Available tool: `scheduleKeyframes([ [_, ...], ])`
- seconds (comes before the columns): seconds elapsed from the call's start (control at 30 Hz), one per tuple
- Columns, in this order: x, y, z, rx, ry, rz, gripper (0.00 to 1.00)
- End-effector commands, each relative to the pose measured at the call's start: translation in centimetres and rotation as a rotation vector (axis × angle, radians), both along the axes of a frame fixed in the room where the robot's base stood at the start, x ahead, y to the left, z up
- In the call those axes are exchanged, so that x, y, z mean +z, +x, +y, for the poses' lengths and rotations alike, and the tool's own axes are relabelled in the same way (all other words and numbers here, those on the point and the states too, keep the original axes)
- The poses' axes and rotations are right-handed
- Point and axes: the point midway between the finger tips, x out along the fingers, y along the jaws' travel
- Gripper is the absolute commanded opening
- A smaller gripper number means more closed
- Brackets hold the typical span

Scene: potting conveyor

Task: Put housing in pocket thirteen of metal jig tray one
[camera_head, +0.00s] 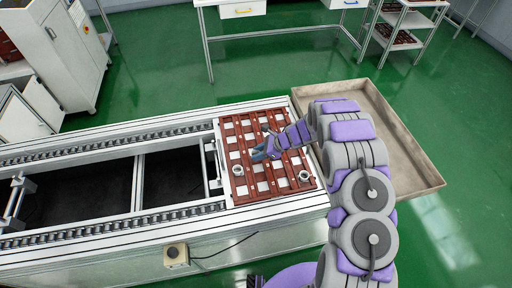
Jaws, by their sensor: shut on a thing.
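The metal jig tray (228,198), a reddish-brown grid with pale square pockets, lies on the right end of the conveyor. My gripper (259,153) is over the middle of the tray, reaching in from the right. It is shut on a housing, which is small and mostly hidden by the fingers. One round grey housing (238,170) sits in the tray's left part, and another (304,176) sits near its front right corner. Pocket numbers cannot be read, and my arm covers part of the tray's right side.
A shallow grey-beige bin (424,165) stands right of the conveyor, partly behind my arm. The conveyor's roller rails (100,218) run left with open dark gaps between them. A control box (176,254) is on the front side. A white cabinet, a bench and a shelf stand behind.

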Motion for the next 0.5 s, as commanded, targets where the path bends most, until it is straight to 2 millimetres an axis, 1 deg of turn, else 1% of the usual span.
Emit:
scheduleKeyframes([
  [0.1, -0.1, 2.0, 0.5, 0.001, 0.001, -0.006, 0.08],
  [0.23, -0.4, 3.7, 1.0, 0.000, 0.003, -0.005, 0.08],
  [0.4, -0.4, 5.3, 1.4, 0.001, 0.003, -0.003, 0.08],
  [0.5, -0.4, 5.6, 1.4, 0.000, 0.000, -0.001, 0.08],
])
